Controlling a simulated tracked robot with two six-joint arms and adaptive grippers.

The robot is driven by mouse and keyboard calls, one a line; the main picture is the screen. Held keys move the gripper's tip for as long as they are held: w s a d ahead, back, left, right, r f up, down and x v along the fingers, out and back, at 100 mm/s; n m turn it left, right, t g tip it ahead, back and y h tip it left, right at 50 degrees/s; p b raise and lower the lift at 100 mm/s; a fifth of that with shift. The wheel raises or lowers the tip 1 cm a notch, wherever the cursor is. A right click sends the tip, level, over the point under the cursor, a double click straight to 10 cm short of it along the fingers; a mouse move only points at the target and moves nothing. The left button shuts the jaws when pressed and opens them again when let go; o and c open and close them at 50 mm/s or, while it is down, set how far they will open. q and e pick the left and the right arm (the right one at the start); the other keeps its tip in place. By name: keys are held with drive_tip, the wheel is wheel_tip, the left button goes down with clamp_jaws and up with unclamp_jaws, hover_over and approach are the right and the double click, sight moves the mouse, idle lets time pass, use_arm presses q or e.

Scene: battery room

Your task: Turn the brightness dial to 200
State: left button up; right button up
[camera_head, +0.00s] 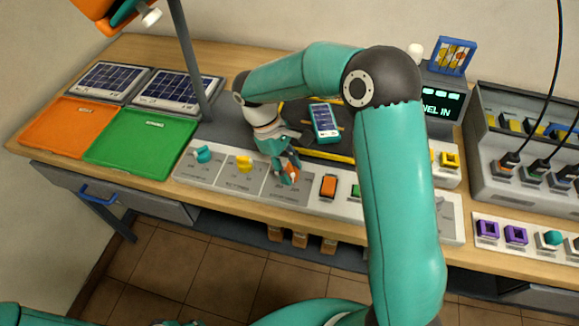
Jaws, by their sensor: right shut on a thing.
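A control strip (222,171) along the table's front edge carries a teal dial (202,154), a yellow dial (243,164) and an orange dial (291,174). The print around the dials is too small to read. My right gripper (289,169) is shut on the orange dial, whose orange side shows between and below the fingers. The dial's pointer and setting are hidden or too small to tell. My left gripper does not show; only teal arm parts of mine show at the bottom edge.
An orange tray (62,125) and a green tray (142,140) lie left, before solar panels (175,90). A small panel (325,121) sits behind my gripper. A display (442,103) is partly hidden by my arm. An orange button (328,187) is right of the dial. Cables hang right.

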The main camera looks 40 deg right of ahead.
drive_tip(key=shift+w+r, duration=0.1)
drive_tip(key=shift+w, duration=0.05)
drive_tip(key=o, duration=1.1)
drive_tip(key=shift+o, duration=0.2)
drive_tip(key=v, duration=1.2)
